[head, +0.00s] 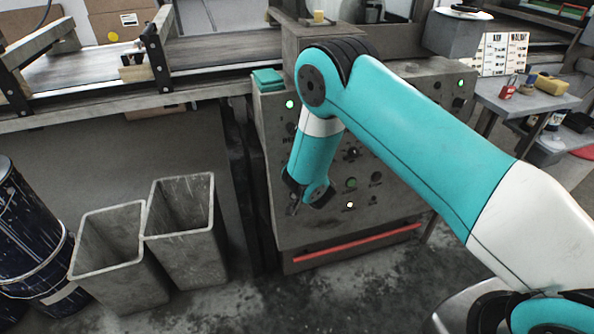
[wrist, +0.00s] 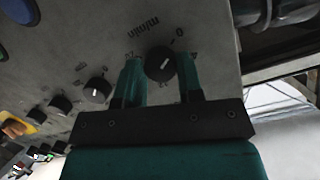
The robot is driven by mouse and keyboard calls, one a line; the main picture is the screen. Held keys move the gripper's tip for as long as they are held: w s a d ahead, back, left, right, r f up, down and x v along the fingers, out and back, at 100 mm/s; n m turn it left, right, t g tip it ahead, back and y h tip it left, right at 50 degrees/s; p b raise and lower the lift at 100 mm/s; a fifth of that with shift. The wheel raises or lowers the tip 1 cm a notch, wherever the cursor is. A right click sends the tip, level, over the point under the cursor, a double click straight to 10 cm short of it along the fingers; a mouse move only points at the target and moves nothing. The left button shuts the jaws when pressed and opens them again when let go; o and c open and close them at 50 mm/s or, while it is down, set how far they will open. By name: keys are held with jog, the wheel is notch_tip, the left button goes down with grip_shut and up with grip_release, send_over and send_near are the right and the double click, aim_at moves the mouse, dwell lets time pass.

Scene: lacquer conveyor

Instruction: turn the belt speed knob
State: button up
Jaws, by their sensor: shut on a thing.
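The belt speed knob (wrist: 159,62) is black and round with a white pointer line, on a grey panel marked "m/min" and "0" in the wrist view. My gripper (wrist: 159,72) has one teal finger on each side of the knob and is shut on it. In the head view the wrist end of my arm is low at the left side of the grey control cabinet (head: 290,225). The knob and the fingertips cannot be made out there, as my arm covers that part of the panel.
Another black knob (wrist: 97,90) sits left of the held one, with more controls beyond it. A dark pipe fitting (wrist: 275,12) is at upper right. In the head view, two grey bins (head: 180,235) stand left of the cabinet, below the conveyor (head: 215,50).

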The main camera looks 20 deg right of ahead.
jog(key=shift+s+a+f, duration=0.1)
dwell(0.3)
jog(key=o, duration=0.9)
